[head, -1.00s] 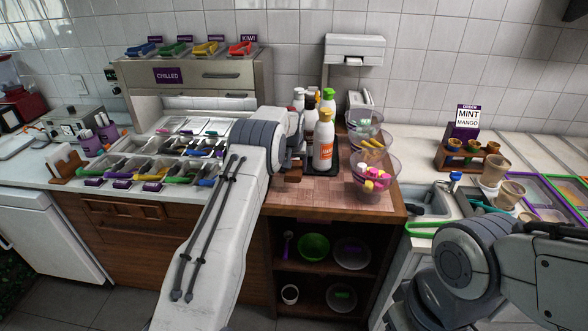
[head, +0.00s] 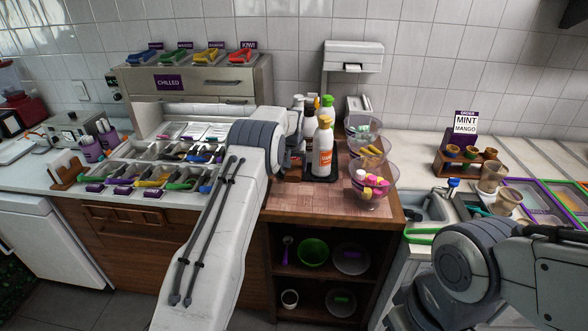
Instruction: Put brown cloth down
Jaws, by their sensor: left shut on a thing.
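My left arm reaches over the wooden counter (head: 325,197), and its gripper (head: 293,172) is low over the counter's left part, just left of the bottles. The gripper is mostly hidden behind my own wrist. It is shut on the brown cloth, of which at most a small brown patch shows at the jaws, close to the counter top. I cannot tell whether the cloth touches the counter. My right arm comes in at the lower right, and its gripper is out of view.
Several bottles (head: 323,150) stand on a dark tray beside the left gripper. Clear bowls (head: 372,185) are stacked in tiers on the right. Topping bins (head: 155,178) lie to the left. The counter's front middle is clear. An order sign (head: 466,122) stands right.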

